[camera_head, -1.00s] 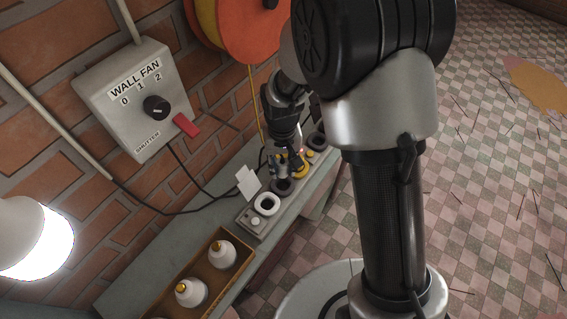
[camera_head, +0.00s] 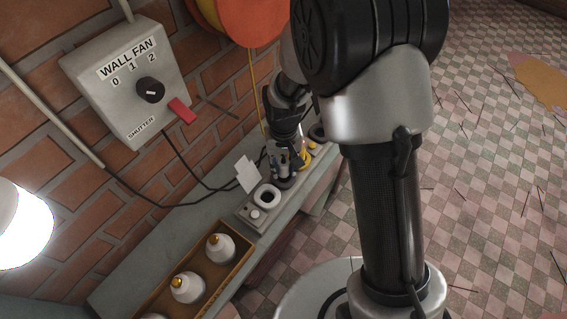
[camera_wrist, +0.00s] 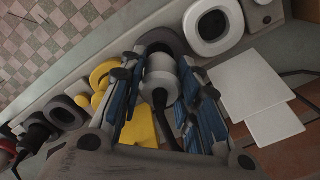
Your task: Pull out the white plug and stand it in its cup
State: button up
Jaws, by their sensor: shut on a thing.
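The white plug (camera_wrist: 160,76) is between the blue-padded fingers of my gripper (camera_head: 285,174), which is shut on it. Its black cable runs back toward the wrist camera. A dark ring-shaped cup (camera_wrist: 163,39) lies just behind the plug in the wrist view. I cannot tell whether the plug's tip is inside this ring or above it. A white ring-shaped cup (camera_wrist: 214,24) with a dark, empty-looking opening is beside it. It also shows in the head view (camera_head: 262,192), just in front of my gripper.
A yellow plug (camera_wrist: 139,124) and yellow ring (camera_wrist: 102,72) are close beside my fingers. White cards (camera_wrist: 262,96) stand on the other side. A wooden tray (camera_head: 236,268) holds white bottles with yellow tips. The wall fan switch box (camera_head: 125,86) hangs above the bench.

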aim_at(284, 162)
jog(key=shift+f+b, duration=1)
jog(key=shift+f, duration=0.5)
dwell(0.5)
jog(key=o, duration=1.1)
jog(key=shift+o, duration=0.2)
notch_tip(284, 162, up, 12)
jog(key=shift+r, duration=0.1)
jog(key=s+d+r+m+t, duration=0.1)
jog(key=s+d+r+t, duration=0.1)
jog(key=s+d+r, duration=0.4)
jog(key=s+d+r+t, duration=0.1)
jog(key=s+d+r, duration=0.3)
jog(key=s+r, duration=0.3)
jog(key=s+d+r+t, duration=0.1)
jog(key=s+d+r, duration=0.1)
jog(key=s, duration=0.4)
jog(key=shift+s+d+t, duration=0.3)
jog(key=shift+s, duration=0.05)
